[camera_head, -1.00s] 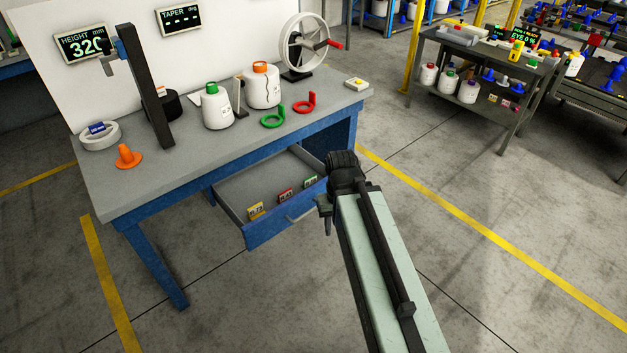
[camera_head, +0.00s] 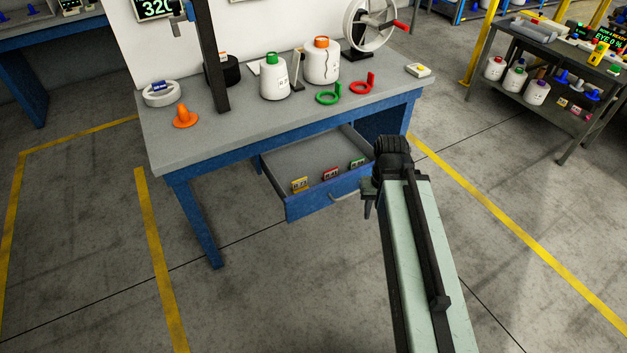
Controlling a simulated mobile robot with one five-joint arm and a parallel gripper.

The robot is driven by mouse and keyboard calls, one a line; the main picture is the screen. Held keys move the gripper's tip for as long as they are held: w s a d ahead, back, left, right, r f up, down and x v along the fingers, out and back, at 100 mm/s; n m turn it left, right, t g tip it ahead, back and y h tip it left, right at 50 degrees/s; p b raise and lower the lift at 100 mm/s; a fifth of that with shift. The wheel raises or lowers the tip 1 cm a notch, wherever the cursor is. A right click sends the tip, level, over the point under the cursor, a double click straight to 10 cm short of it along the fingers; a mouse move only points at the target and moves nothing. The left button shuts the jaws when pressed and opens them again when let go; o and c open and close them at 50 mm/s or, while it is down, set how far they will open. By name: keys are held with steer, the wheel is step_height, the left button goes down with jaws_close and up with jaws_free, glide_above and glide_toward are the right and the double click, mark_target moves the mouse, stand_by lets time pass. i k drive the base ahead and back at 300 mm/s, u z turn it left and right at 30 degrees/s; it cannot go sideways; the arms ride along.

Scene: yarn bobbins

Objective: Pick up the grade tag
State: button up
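Three small tags stand in the open drawer (camera_head: 288,157) of the workbench, along its front wall. One is a yellow tag (camera_head: 300,185), one a red tag (camera_head: 331,174) and one a green tag (camera_head: 357,163). Their print is too small to read surely. My gripper (camera_head: 368,205) is at the end of my arm, to the right of the drawer and apart from the tags. It points down, and its fingers are small and partly hidden by my arm, so I cannot tell whether it is open.
A dark cart (camera_head: 520,100) stands right. Floor in front is clear.

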mark_target(299, 185)
steer(key=z, duration=1.45)
steer(key=i, duration=1.85)
steer(key=u, duration=4.75)
steer(key=i, duration=0.35)
steer(key=u, duration=0.05)
